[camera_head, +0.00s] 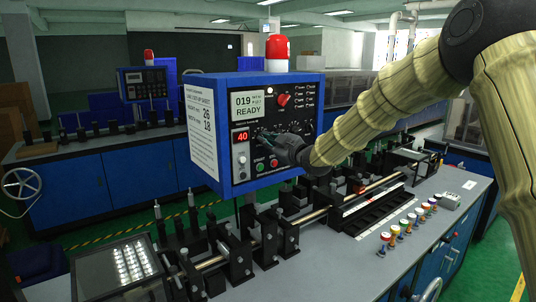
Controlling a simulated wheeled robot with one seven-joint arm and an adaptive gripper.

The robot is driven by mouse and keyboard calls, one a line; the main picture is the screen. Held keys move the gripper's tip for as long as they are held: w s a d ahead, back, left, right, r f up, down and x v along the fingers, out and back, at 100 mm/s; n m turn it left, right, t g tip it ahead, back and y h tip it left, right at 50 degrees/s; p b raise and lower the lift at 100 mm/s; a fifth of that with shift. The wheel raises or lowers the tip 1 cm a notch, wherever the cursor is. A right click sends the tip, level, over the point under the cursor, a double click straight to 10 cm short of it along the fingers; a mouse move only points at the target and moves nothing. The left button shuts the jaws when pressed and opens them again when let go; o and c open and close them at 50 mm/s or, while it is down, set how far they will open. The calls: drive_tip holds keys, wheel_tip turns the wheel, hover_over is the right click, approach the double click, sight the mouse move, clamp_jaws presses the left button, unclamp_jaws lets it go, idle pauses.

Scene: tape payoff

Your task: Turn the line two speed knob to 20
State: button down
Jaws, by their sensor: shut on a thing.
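A blue control box (226,136) stands over the bench. Its screen (247,105) reads 019 and READY, and a red display (241,137) reads 40. My gripper (270,141) reaches in from the right and is shut at a dial with scale marks on the box's front. The fingers hide the knob there, so its pointer cannot be read, and I cannot tell from any label whether it is line two's.
A red knob (284,100), a small pale knob (242,160), a green button (260,167) and a red button (273,162) sit close around my gripper. A red lamp (277,53) tops the box. Several coloured-top pieces (395,231) stand on the grey bench (345,265).

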drive_tip(key=n+b, duration=0.2)
drive_tip(key=b, duration=0.1)
drive_tip(key=n+b, duration=0.2)
drive_tip(key=b, duration=0.1)
drive_tip(key=n+b, duration=0.2)
drive_tip(key=b, duration=0.1)
drive_tip(key=shift+a+r+n, duration=0.1)
drive_tip(key=shift+r+n, duration=0.15)
drive_tip(key=shift+n, duration=0.15)
drive_tip(key=c, duration=1.6)
unclamp_jaws()
drive_tip(key=shift+s, duration=0.15)
drive_tip(key=shift+c, duration=0.2)
drive_tip(key=shift+o, duration=0.6)
drive_tip(key=shift+s+a+r, duration=0.1)
drive_tip(key=shift+a, duration=0.05)
drive_tip(key=v, duration=1.2)
drive_tip(key=shift+d, duration=0.2)
